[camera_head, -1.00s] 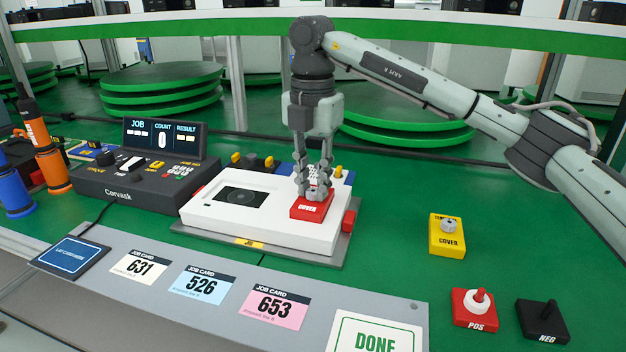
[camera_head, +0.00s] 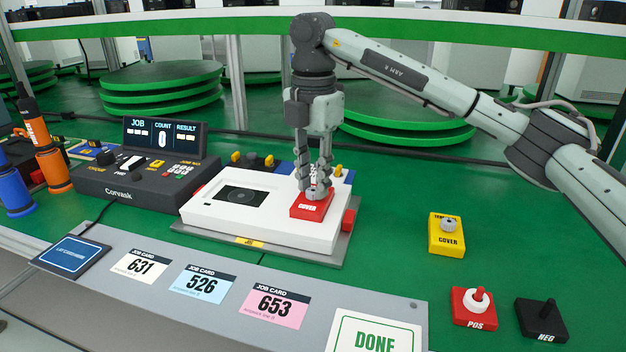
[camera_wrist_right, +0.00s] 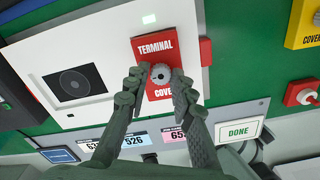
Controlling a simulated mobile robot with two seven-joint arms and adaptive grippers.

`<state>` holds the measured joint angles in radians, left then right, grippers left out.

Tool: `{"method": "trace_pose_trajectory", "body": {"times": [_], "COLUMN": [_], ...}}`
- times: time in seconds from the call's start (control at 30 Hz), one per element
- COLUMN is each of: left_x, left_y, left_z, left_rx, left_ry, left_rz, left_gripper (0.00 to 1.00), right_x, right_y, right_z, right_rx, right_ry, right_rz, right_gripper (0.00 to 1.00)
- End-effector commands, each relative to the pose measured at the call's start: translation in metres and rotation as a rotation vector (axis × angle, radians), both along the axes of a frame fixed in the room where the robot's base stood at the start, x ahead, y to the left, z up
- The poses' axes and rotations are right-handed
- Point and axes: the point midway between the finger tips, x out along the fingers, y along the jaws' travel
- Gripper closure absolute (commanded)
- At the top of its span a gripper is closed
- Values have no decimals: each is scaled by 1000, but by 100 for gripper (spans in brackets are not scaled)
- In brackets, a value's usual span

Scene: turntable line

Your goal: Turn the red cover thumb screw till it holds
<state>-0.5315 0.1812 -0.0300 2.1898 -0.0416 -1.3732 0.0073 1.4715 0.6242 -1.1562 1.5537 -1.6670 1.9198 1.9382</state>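The red terminal cover (camera_head: 311,209) lies on the right end of the white housing (camera_head: 262,226), in the head view. Its round grey thumb screw (camera_wrist_right: 160,74) shows in the wrist view, sitting on the red cover (camera_wrist_right: 152,48) between my fingers. My right gripper (camera_head: 315,192) points down over the cover, with one finger on each side of the screw. In the wrist view the right gripper (camera_wrist_right: 161,82) has its fingertips very close to the screw's sides; whether they press on it I cannot tell. My left gripper is not in view.
A yellow cover block (camera_head: 446,235), a red POS block (camera_head: 474,307) and a black NEG block (camera_head: 542,320) stand to the right. A dark Corvask console (camera_head: 135,186) stands left. Job cards (camera_head: 205,284) lie in front. Green table between housing and yellow block is free.

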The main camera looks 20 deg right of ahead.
Motion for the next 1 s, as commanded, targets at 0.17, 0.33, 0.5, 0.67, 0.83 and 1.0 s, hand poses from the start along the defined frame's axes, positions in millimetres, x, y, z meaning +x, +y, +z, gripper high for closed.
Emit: {"method": "trace_pose_trajectory", "body": {"times": [0.17, 0.33, 0.5, 0.67, 0.83, 1.0], "left_x": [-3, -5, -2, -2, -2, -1], "left_y": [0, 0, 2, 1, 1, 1], "left_z": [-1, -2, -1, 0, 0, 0], "left_rx": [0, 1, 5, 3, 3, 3], "left_ry": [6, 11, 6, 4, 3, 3], "left_rz": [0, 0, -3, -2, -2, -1], "left_gripper": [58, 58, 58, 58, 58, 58], "right_x": [0, -1, -1, 0, 0, 0], "right_y": [0, 0, 1, 1, 0, 0], "right_z": [1, -1, 4, 28, 67, 98], "right_rx": [1, 0, 0, 1, 0, 0], "right_ry": [0, 4, 4, 0, -2, -1], "right_rz": [1, 2, 3, 3, 1, 0], "right_gripper": [58, 58, 58, 58, 58, 58]}}
